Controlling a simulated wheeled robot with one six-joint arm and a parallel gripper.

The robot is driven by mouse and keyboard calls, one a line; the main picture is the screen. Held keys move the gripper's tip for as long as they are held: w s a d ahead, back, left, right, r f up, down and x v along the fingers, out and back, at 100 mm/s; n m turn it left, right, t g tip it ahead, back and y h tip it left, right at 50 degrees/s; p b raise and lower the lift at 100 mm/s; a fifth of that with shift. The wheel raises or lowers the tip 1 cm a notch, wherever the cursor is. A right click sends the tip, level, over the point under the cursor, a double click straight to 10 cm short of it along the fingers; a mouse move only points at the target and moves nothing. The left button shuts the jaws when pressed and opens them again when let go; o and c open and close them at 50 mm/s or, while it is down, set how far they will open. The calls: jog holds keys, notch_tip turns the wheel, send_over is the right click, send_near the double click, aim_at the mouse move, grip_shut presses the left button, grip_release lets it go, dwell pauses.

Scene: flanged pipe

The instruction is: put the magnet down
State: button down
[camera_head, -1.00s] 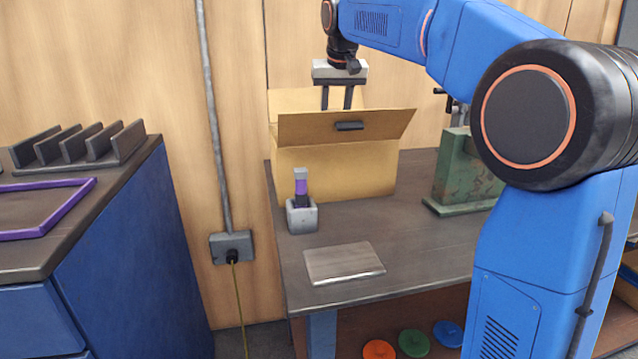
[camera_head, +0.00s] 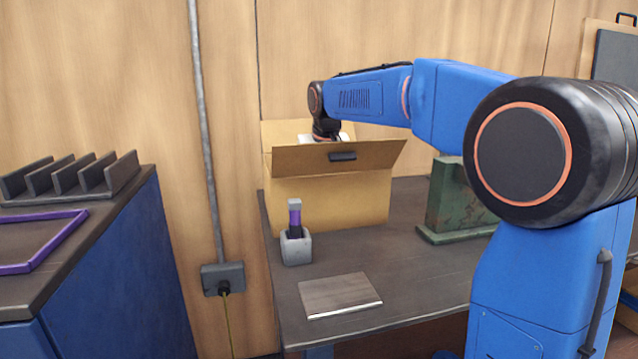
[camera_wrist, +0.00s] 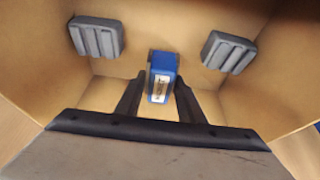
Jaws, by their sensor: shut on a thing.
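My gripper (camera_wrist: 158,88) is inside the open cardboard box (camera_head: 330,203), and its fingers are hidden from the head view by the box's front flap. In the wrist view its two dark fingers are shut on a blue block with a white label, the magnet (camera_wrist: 162,68). The magnet is between the fingertips, over the brown inside of the box. I cannot tell whether it touches the box floor. The magnet does not show in the head view.
Two grey ribbed pads (camera_wrist: 96,37) (camera_wrist: 228,52) are inside the box. In front of the box stand a grey holder (camera_head: 296,250) with a purple-banded tool (camera_head: 295,216) and a flat plate (camera_head: 340,295). A green metal block (camera_head: 450,200) stands to the right.

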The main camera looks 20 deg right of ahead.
jog(key=shift+f, duration=0.75)
jog(key=c, duration=1.2)
grip_release()
jog(key=shift+r, duration=0.15)
jog(key=shift+r, duration=0.3)
jog(key=v, duration=1.2)
jog(key=shift+r, duration=0.15)
jog(key=shift+s, duration=0.1)
